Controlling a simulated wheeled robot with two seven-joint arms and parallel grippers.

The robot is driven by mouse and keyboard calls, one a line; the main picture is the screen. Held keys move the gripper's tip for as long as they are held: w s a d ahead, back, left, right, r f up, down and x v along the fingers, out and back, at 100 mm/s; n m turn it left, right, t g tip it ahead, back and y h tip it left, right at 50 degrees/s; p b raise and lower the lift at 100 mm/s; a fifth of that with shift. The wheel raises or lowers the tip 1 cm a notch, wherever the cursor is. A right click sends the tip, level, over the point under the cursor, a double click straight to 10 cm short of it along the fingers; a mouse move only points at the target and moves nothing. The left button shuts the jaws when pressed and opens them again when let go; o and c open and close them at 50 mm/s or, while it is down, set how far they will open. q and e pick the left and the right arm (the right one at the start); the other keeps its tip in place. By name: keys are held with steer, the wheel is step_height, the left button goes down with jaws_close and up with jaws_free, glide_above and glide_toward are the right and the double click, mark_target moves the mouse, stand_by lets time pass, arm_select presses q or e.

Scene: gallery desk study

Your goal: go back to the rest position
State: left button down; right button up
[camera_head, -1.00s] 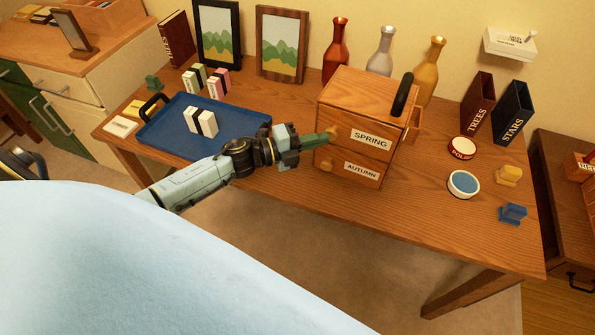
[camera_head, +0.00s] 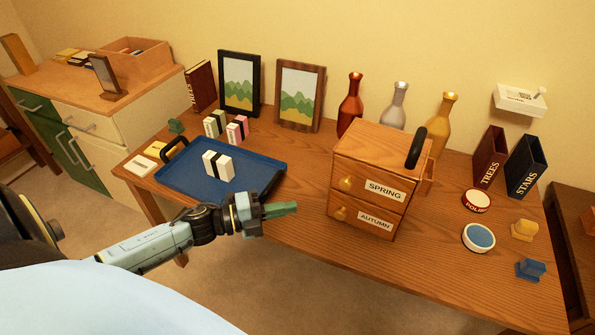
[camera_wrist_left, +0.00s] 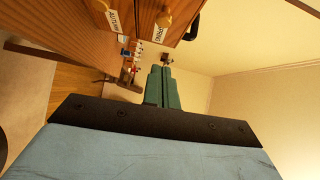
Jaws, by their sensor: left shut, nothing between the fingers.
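My left gripper (camera_head: 283,209) is shut and empty, its green fingers together. It hangs over the front edge of the desk (camera_head: 300,235), left of the wooden drawer box (camera_head: 382,180) and apart from it. In the left wrist view the closed fingers (camera_wrist_left: 165,72) point ahead, with the drawer box (camera_wrist_left: 150,12) at the top of the picture. The box's SPRING and AUTUMN drawers look shut. My right gripper is not in view.
Left of the box is a blue tray (camera_head: 262,180) with black-banded white blocks (camera_head: 218,165). Bottles (camera_head: 350,105) and picture frames (camera_head: 300,95) stand behind. Round tins (camera_head: 478,237) and book-like holders (camera_head: 524,165) are at right. The front left floor is clear.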

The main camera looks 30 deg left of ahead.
arm_select(q)
steer(key=s+a+f+n+g+y+b, duration=0.1)
steer(key=s+a+f+n+y, duration=0.3)
steer(key=f, duration=0.6)
steer(key=s+f+n+g+y, duration=0.1)
steer(key=s+f+n+y, duration=0.15)
steer(key=f+n, duration=0.5)
steer(key=s+a+f+n+g+y+b, duration=0.1)
steer(key=s+f+n+y, duration=0.25)
steer(key=f, duration=0.85)
arm_select(e)
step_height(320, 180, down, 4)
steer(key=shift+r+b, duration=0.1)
steer(key=shift+b, duration=0.85)
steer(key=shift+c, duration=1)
arm_select(q)
steer(key=s+d+f+n+g, duration=0.2)
steer(key=s+f, duration=0.3)
steer(key=s, duration=0.4)
steer(key=s+d+f+n+g+y, duration=0.1)
steer(key=s+d+f+n+g, duration=0.2)
steer(key=s+f, duration=0.3)
steer(key=s+d+f+n+g, duration=0.3)
steer(key=s+d+f+g, duration=0.1)
steer(key=s, duration=0.8)
steer(key=shift+s+d+f+g, duration=0.15)
steer(key=shift+d+f+g, duration=0.2)
steer(key=shift+f, duration=0.55)
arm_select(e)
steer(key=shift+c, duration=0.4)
